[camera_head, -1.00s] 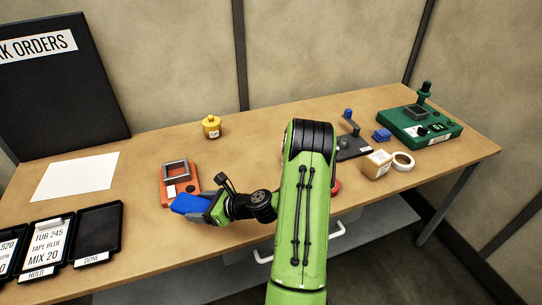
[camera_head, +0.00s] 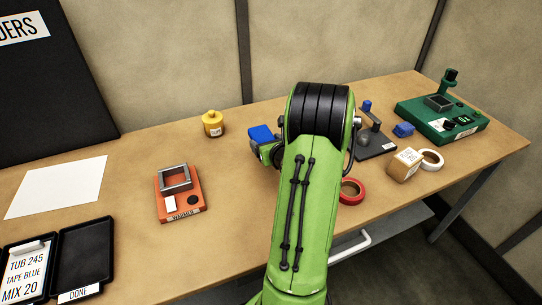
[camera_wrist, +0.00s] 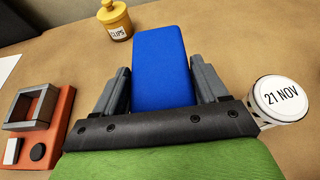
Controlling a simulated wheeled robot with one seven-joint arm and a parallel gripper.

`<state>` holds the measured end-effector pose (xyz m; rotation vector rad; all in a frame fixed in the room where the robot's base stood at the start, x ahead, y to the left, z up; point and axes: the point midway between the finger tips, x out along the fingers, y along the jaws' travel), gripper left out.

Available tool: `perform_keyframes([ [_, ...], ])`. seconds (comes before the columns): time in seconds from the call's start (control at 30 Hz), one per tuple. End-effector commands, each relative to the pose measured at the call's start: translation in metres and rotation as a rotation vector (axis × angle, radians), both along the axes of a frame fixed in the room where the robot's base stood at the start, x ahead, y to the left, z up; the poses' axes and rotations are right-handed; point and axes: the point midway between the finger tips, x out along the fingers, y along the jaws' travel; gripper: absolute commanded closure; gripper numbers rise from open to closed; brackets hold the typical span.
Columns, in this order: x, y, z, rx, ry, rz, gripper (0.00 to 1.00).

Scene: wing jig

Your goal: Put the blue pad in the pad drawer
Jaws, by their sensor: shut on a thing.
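The blue pad (camera_head: 261,134) is held up over the back middle of the table, left of my green arm. In the wrist view the blue pad (camera_wrist: 163,68) is a flat blue slab between the two grey fingers of my gripper (camera_wrist: 160,88). No open drawer is visible.
The orange warmer (camera_head: 181,205) and yellow jar (camera_head: 212,123) stand left of my gripper.

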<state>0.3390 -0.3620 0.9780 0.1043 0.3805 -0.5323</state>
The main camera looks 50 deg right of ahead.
Motion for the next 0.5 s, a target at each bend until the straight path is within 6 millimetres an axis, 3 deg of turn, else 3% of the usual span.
perform_keyframes([
  [0.03,-0.001,0.0,-0.02,0.006,0.002,-0.002,0.57],
  [0.1,0.0,0.001,-0.038,0.007,0.003,0.0,0.57],
  [0.5,0.001,0.001,-0.094,0.003,0.001,0.002,0.57],
])
